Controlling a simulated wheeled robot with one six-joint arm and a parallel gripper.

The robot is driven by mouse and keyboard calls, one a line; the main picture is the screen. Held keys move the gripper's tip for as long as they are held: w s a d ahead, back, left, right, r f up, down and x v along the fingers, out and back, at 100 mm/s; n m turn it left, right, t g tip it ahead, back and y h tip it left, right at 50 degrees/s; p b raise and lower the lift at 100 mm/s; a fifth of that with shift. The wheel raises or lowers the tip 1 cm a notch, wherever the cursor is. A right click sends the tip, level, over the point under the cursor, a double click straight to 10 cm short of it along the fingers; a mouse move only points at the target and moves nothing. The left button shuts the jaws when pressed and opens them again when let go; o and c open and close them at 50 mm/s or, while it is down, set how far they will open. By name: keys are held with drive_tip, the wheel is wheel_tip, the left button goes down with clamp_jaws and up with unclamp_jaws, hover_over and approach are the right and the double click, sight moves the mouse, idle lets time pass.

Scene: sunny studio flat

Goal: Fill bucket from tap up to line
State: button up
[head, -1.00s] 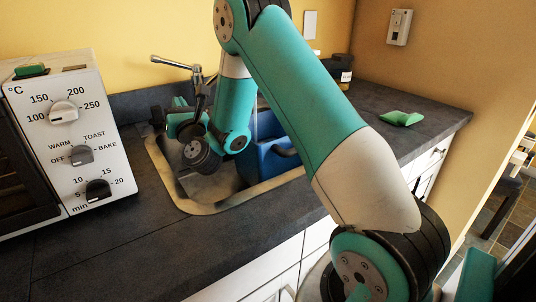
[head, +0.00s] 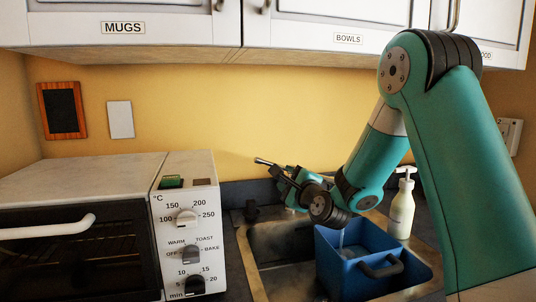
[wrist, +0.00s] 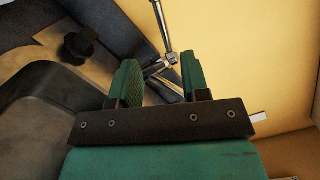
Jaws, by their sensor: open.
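The blue bucket (head: 338,279) stands upright in the sink, with its dark handle (head: 381,268) on the near side. A thin pale stream (head: 341,239) drops into it and pale water (head: 352,252) shows inside. I cannot make out a fill line. The tap lever (head: 264,161) sticks out to the left behind my gripper (head: 286,183); the rest of the tap is mostly hidden by my arm. In the wrist view my gripper (wrist: 158,84) is open and empty, its green fingers apart. The metal tap (wrist: 162,28) shows just beyond the gap between them.
The sink (head: 262,262) is bare left of the bucket. A white toaster oven (head: 190,225) stands close on the left. A soap bottle (head: 402,208) stands behind the bucket at right. White cabinets (head: 290,30) hang above.

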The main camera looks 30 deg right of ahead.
sight(269, 164)
drive_tip(key=shift+n, duration=0.5)
drive_tip(key=w+p, duration=0.1)
drive_tip(key=w, duration=0.4)
drive_tip(key=w+d+p, duration=0.1)
drive_tip(key=w+p, duration=0.1)
drive_tip(key=w, duration=0.4)
drive_tip(key=w+p, duration=0.2)
drive_tip(key=w, duration=0.4)
drive_tip(key=shift+d, duration=0.35)
clamp_jaws()
